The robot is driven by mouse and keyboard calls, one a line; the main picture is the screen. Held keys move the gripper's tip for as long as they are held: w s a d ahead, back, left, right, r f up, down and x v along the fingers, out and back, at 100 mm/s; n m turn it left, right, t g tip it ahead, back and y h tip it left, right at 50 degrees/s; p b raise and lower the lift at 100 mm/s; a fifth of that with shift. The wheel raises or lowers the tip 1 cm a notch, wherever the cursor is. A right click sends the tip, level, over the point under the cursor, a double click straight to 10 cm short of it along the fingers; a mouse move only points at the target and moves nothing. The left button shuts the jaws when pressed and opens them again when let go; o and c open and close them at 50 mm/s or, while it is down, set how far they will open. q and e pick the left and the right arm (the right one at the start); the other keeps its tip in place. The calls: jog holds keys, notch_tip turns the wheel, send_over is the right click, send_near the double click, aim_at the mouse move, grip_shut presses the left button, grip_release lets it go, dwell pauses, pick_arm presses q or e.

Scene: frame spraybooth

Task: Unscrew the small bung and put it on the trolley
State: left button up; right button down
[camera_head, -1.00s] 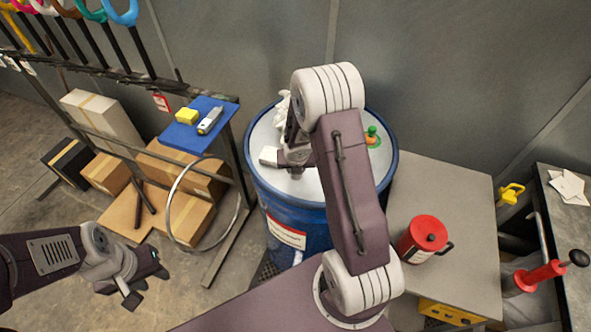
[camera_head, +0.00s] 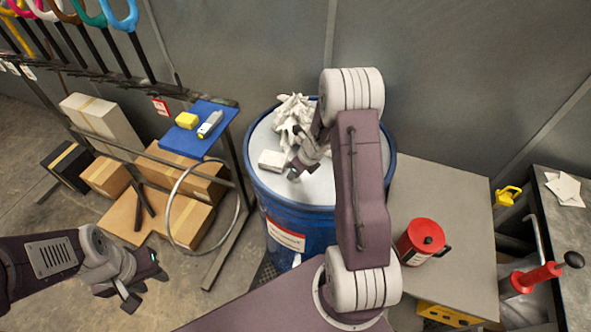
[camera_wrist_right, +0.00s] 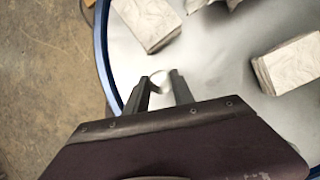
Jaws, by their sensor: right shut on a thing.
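The blue drum (camera_head: 290,222) stands in the middle with a pale grey lid. My right gripper (camera_head: 293,174) is over the lid's near left part. In the right wrist view, my right gripper (camera_wrist_right: 160,88) is shut on a small round pale metal piece, which looks like the small bung (camera_wrist_right: 159,79). I cannot tell whether the bung still touches the lid. My right arm hides the lid's right part. The grey-topped stand (camera_head: 440,195) right of the drum may be the trolley. My left gripper (camera_head: 143,280) is open and empty, low at the left.
A blue shelf (camera_head: 190,145) and cardboard boxes (camera_head: 105,175) stand left of the drum.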

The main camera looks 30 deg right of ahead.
jog(key=c, duration=1.3)
grip_release()
